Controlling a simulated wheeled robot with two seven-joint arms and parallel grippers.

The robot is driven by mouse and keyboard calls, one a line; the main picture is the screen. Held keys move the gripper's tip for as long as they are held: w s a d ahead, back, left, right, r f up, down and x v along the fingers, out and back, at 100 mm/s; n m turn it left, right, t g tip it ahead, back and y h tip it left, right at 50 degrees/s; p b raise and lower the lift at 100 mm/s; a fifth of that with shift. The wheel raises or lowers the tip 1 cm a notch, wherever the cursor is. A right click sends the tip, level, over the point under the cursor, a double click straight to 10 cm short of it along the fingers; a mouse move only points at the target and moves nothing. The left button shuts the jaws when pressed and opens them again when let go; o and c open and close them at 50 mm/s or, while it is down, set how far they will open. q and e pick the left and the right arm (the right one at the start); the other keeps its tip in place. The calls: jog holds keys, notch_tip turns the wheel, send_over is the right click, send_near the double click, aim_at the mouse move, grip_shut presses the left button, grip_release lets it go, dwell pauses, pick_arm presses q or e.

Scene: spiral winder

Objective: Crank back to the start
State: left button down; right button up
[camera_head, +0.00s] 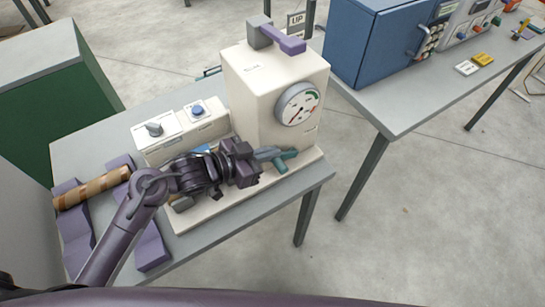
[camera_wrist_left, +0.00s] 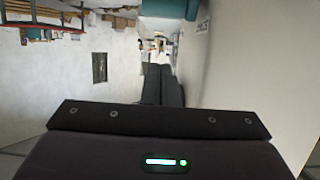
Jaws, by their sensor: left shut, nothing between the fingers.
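The cream winder machine (camera_head: 255,95) stands on a grey table, with a round dial (camera_head: 298,104) on its front. A purple arm with a grey block (camera_head: 285,41) sits on its top. A teal handle-like part (camera_head: 287,163) is low at its front; a teal part (camera_wrist_left: 168,8) also shows at the top of the left wrist view. My left gripper (camera_head: 268,154) is beside the low teal part in the head view. Its fingers (camera_wrist_left: 164,82) are together and empty. I cannot tell whether they touch the teal part. My left arm hides part of the machine's base. My right gripper is out of view.
A striped brown roll (camera_head: 92,187) lies on purple supports (camera_head: 150,245). A blue cabinet (camera_head: 375,45) stands on another table. Open floor lies at the right.

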aim_at(277, 166)
pick_arm(q)
jog(key=f, duration=0.2)
jog(key=d+f, duration=0.1)
jog(key=f, duration=0.1)
jog(key=shift+w+f+p, duration=0.2)
jog(key=shift+p, duration=0.15)
jog(key=shift+s+a+f+b, duration=0.15)
jog(key=shift+a+f, duration=0.05)
jog(key=shift+f, duration=0.3)
jog(key=shift+s+a+f+b, duration=0.15)
jog(key=shift+a+f, duration=0.05)
jog(key=shift+f, duration=0.3)
